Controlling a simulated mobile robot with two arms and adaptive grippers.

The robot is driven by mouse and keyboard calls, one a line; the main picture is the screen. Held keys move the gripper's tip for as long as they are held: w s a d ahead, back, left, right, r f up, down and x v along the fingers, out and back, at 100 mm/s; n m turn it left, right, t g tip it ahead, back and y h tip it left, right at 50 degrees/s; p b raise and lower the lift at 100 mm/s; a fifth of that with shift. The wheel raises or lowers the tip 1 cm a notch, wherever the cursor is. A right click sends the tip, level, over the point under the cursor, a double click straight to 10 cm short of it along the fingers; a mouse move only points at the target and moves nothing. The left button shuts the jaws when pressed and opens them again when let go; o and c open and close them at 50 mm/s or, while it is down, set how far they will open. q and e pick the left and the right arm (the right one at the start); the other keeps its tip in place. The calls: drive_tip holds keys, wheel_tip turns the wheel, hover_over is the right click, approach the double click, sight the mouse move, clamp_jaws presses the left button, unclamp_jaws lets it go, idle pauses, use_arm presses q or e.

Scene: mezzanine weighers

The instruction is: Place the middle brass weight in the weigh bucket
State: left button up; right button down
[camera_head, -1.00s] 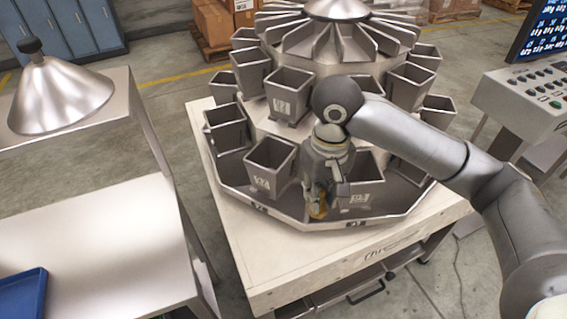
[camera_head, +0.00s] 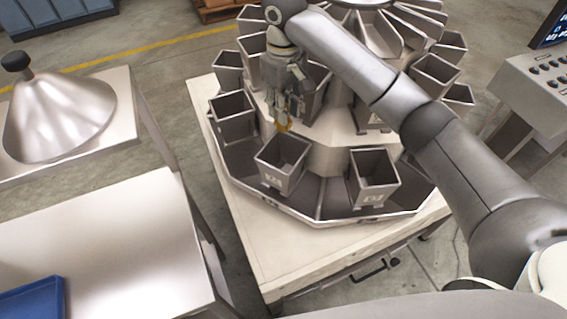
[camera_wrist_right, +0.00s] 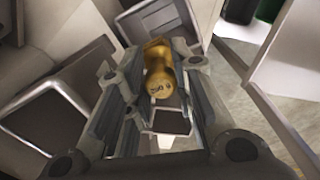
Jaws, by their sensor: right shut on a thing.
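My right gripper (camera_head: 283,122) is shut on a brass weight (camera_wrist_right: 160,80), a small knobbed cylinder with a marking on its end. In the head view only a bit of the brass weight (camera_head: 284,127) shows below the fingertips. The gripper holds it above and behind the front-left weigh bucket (camera_head: 276,181), an open square metal bucket; I cannot tell whether it is over the opening. A second weigh bucket (camera_head: 373,196) stands to the right in the same lower ring. Which bucket is the task's one I cannot tell. My left gripper is not in view.
Several more buckets ring the weigher, such as one at the left (camera_head: 231,124). The weigher stands on a pale table (camera_head: 262,258). A steel bench (camera_head: 110,235) with a blue tray (camera_head: 35,301) is at the left. A control console (camera_head: 545,88) is at the right.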

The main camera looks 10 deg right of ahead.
wheel_tip(320, 180, down, 6)
drive_tip(key=shift+r+b, duration=0.25)
drive_tip(key=shift+b, duration=0.25)
use_arm(q)
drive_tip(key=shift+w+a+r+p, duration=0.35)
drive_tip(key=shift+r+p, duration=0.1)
drive_tip(key=shift+p, duration=0.65)
use_arm(e)
drive_tip(key=shift+w+f, duration=0.1)
drive_tip(key=shift+f, duration=7.75)
drive_tip(key=c, duration=1.3)
unclamp_jaws()
drive_tip(key=shift+f, duration=0.15)
drive_tip(key=shift+o, duration=0.2)
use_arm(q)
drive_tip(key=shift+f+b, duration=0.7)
use_arm(e)
wheel_tip(320, 180, up, 12)
